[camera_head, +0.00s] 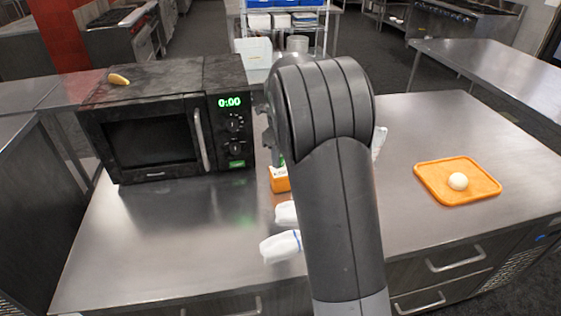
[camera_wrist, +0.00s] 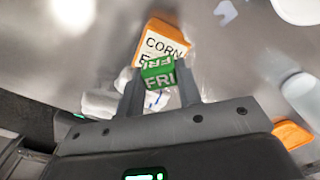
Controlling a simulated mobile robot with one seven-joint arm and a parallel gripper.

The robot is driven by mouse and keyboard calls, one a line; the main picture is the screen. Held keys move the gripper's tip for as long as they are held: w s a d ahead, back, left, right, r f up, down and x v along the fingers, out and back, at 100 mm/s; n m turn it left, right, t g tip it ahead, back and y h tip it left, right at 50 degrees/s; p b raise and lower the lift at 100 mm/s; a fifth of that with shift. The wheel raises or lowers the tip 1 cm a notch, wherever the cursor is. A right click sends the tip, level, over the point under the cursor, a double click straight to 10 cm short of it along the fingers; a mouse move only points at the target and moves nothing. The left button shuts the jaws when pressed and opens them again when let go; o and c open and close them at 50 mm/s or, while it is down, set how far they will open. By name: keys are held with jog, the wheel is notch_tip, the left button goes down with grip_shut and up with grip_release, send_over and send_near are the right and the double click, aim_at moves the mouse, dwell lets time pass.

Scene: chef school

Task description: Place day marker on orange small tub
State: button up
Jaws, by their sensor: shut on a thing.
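The day marker (camera_wrist: 160,72) is a small green block with white "FRI" lettering. In the wrist view it is between the two fingers of my gripper (camera_wrist: 160,88), which is shut on it. The orange small tub (camera_wrist: 160,32), with a white label reading "CORN", is just beyond the marker; the marker overlaps its near edge in the picture. I cannot tell whether they touch. In the head view the tub (camera_head: 280,182) shows partly, left of my arm, with a bit of green above it.
White objects (camera_head: 281,246) lie in front of the tub. An orange tray (camera_head: 432,180) with a white ball (camera_head: 458,181) is at right. The counter's front left is clear.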

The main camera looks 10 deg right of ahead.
jog(key=shift+f, duration=1.15)
jog(key=shift+f, duration=0.15)
jog(key=o, duration=1)
jog(key=shift+c, duration=0.2)
